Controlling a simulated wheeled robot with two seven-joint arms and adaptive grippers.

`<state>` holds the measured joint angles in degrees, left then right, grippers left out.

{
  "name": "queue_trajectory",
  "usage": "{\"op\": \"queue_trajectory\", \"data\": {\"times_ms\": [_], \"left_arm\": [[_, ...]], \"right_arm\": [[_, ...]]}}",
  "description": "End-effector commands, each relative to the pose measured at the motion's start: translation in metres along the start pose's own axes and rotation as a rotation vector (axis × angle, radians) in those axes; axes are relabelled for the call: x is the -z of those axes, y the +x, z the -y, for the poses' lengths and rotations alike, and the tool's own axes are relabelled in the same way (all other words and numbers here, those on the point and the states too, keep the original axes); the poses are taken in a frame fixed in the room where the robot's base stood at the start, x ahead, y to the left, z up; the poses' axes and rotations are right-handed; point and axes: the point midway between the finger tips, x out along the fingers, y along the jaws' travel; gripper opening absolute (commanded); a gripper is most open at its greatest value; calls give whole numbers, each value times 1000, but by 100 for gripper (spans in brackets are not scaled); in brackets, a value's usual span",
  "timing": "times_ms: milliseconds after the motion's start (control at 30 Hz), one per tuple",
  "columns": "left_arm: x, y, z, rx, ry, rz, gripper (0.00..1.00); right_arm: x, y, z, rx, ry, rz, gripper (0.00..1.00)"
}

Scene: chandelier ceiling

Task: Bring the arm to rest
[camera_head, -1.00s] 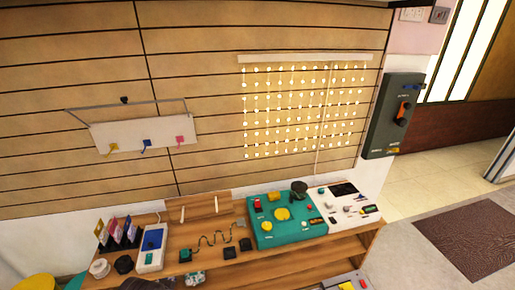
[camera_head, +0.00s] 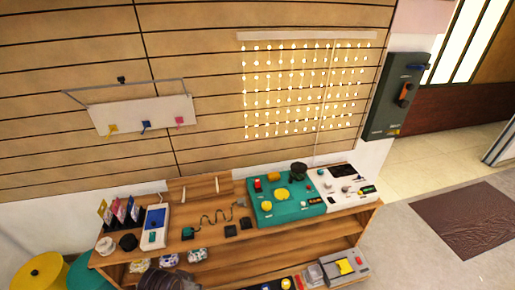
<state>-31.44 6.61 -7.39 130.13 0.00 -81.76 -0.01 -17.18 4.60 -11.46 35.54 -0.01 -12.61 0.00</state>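Neither of my grippers can be made out in the head view. A dark, ribbed, rounded shape (camera_head: 165,280) is cut off by the bottom edge of the picture. I cannot tell whether it is part of my arm or an object by the shelf. No arm comes in from the left or right side.
A wooden shelf unit (camera_head: 330,228) stands against the slatted wall, with a teal panel (camera_head: 265,215), a white panel (camera_head: 345,188) and small devices on top. A dark switch box (camera_head: 385,115) hangs at right. Yellow (camera_head: 40,272) and green round items stand at lower left.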

Motion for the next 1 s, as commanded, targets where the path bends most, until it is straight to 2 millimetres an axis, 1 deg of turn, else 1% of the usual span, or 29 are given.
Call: {"op": "queue_trajectory", "data": {"times_ms": [33, 100, 267, 400, 467, 600, 767, 1000], "left_arm": [[-3, 13, -1, -1, 0, 8, 44], [-7, 32, -1, -2, 1, 15, 44], [-19, 72, -3, -4, 3, 27, 44], [-32, 107, -5, -6, 5, 40, 44], [-38, 121, -6, -7, 6, 44, 44], [-54, 153, -7, -9, 8, 55, 44], [-76, 188, -9, -10, 10, 69, 44], [-114, 235, -11, -13, 14, 89, 44]], "right_arm": [[0, 0, 0, 0, 0, 0, 40], [0, 0, 0, 0, 0, 0, 40], [0, 0, 0, 0, 0, 0, 40], [0, 0, 1, 1, 0, 0, 40], [0, 1, 1, 1, 0, 0, 40], [0, 1, 1, 1, 0, 0, 40], [0, 1, 1, 1, 0, 0, 40], [0, 1, 1, 1, 0, 0, 40]]}}
